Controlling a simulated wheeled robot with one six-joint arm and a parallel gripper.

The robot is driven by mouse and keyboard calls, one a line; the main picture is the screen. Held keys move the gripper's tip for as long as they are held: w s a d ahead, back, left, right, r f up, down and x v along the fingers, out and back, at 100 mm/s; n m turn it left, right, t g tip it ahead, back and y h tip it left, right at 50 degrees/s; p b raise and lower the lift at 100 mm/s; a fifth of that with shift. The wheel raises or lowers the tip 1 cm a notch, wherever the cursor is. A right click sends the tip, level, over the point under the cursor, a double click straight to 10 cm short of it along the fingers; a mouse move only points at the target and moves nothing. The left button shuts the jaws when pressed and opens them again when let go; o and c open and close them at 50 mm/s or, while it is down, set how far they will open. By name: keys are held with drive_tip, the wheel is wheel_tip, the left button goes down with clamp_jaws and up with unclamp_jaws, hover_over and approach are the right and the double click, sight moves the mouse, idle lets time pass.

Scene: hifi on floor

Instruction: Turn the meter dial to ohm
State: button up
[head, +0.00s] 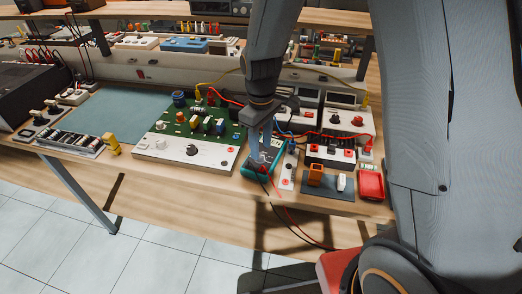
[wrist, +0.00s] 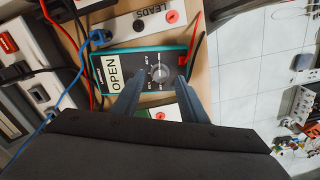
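The meter is a teal-cased handheld unit on the bench (head: 251,166), lying face up. In the wrist view its display (wrist: 113,72) reads "OPEN". Its round grey dial (wrist: 160,73) sits on the dark face, with small markings around it too fine to read surely. My gripper (head: 264,150) is above the meter, pointing down. In the wrist view my gripper (wrist: 161,78) is open, one finger to each side of the dial. I cannot tell whether the fingertips touch it. In the head view the arm and fingers hide much of the meter's face.
A white strip marked "LEADS" (wrist: 151,20) lies beside the meter. A green circuit board (head: 192,122) on a white base is to its left. Red leads (head: 322,134) and blue leads run close by. The bench's front edge is near.

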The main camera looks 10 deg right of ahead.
sight(261, 155)
drive_tip(key=shift+r+b, duration=0.45)
drive_tip(key=shift+r, duration=2.1)
